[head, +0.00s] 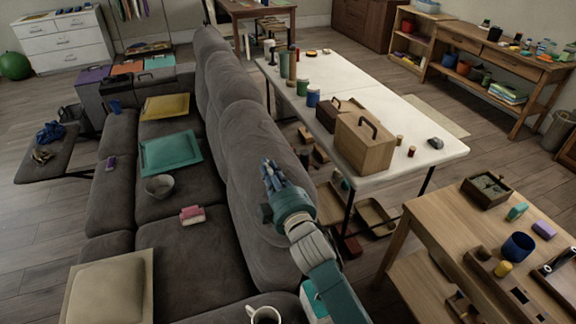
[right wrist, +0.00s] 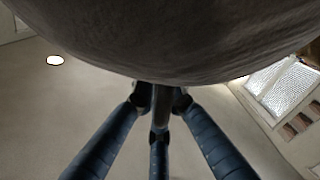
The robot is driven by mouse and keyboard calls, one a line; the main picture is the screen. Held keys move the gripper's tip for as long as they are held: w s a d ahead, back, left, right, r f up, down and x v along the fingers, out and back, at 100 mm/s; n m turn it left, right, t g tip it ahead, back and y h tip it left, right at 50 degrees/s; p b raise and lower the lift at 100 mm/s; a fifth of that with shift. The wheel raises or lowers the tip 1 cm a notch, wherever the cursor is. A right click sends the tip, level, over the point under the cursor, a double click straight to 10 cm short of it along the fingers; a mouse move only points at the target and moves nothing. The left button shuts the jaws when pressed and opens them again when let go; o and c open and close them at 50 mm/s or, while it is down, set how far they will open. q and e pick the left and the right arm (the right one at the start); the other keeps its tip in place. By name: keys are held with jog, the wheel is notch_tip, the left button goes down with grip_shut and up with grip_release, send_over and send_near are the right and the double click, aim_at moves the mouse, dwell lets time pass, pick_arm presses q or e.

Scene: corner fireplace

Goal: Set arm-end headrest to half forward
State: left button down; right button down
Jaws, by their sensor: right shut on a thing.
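The grey sofa (head: 168,208) has a row of rounded grey headrests along its back. The nearest headrest (head: 246,140) stands up beside my right gripper (head: 270,168), which reaches it from the right, the sofa's back side. In the right wrist view the grey fabric of the headrest (right wrist: 175,38) fills the top, and the blue fingers of my right gripper (right wrist: 160,98) meet its lower edge. The gripper is shut on this headrest; the fingertips are partly hidden by it. The exact tilt of the headrest is hard to tell. My left gripper is not in view.
A white table (head: 400,105) with wooden boxes stands right of the sofa. A wooden table (head: 440,225) with small items is at the lower right. A grey bowl (head: 160,186), a teal tray (head: 170,150) and a yellow tray (head: 165,106) lie on the seats.

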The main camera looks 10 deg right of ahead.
jog(key=a, duration=0.1)
jog(key=a+n, duration=0.1)
jog(key=a, duration=0.1)
jog(key=shift+s+f, duration=0.1)
jog(key=shift+s, duration=0.25)
jog(key=c, duration=1.8)
grip_release()
jog(key=shift+c, duration=0.2)
jog(key=v, duration=1.2)
